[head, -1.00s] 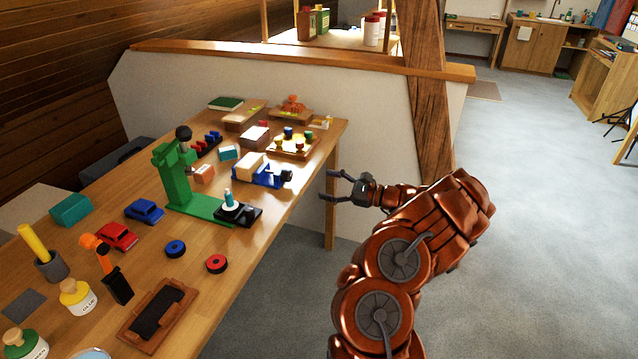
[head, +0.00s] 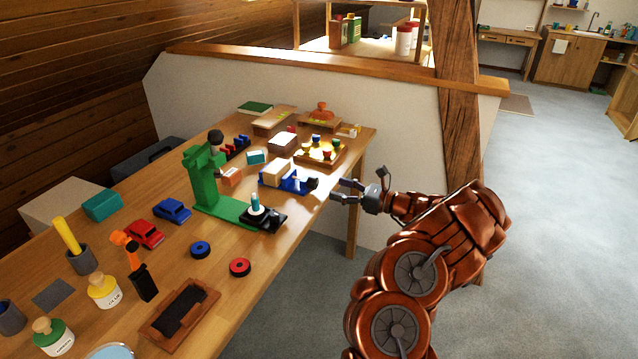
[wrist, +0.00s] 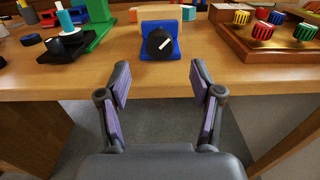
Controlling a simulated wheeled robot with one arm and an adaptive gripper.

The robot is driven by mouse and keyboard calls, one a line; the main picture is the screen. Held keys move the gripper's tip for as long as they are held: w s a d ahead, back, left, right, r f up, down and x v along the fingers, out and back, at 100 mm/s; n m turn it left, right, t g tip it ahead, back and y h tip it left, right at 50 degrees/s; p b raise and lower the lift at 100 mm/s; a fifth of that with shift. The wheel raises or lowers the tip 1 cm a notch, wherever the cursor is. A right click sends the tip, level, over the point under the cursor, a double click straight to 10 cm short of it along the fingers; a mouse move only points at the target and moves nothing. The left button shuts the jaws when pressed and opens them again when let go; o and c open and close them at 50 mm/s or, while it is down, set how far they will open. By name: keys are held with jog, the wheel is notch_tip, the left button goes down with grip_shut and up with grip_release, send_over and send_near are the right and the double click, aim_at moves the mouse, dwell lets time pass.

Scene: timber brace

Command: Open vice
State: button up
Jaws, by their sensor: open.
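The blue vice (head: 287,180) sits near the right edge of the workbench, with a light wooden block (head: 275,172) in it. Its black knob (head: 312,183) faces the bench edge. In the wrist view the vice (wrist: 149,26) is straight ahead, and the round knob (wrist: 160,44) carries a white mark tilted up to the right. The wood block (wrist: 158,13) shows above and behind it. My gripper (head: 333,190) is open and empty, just off the bench edge. In the wrist view my gripper's fingers (wrist: 158,82) are spread on either side of the knob's line, short of it and apart from it.
A green press (head: 205,184) with a black base (head: 277,220) stands left of the vice. A wooden tray with coloured knobs (head: 316,155) lies behind it. Open floor lies to the right.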

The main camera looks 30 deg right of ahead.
aim_at(317, 183)
jog(key=shift+x, duration=3.95)
jog(key=shift+c, duration=0.2)
jog(key=c, duration=1.1)
jog(key=n+b, duration=0.2)
jog(key=shift+f+b, duration=0.25)
jog(key=shift+b, duration=0.1)
jog(key=shift+s+r+n+b, duration=0.1)
jog(key=shift+r+n+b, duration=0.15)
jog(key=shift+n+b, duration=0.7)
jog(key=o, duration=1.1)
jog(key=shift+o, duration=0.2)
jog(key=v, duration=1.2)
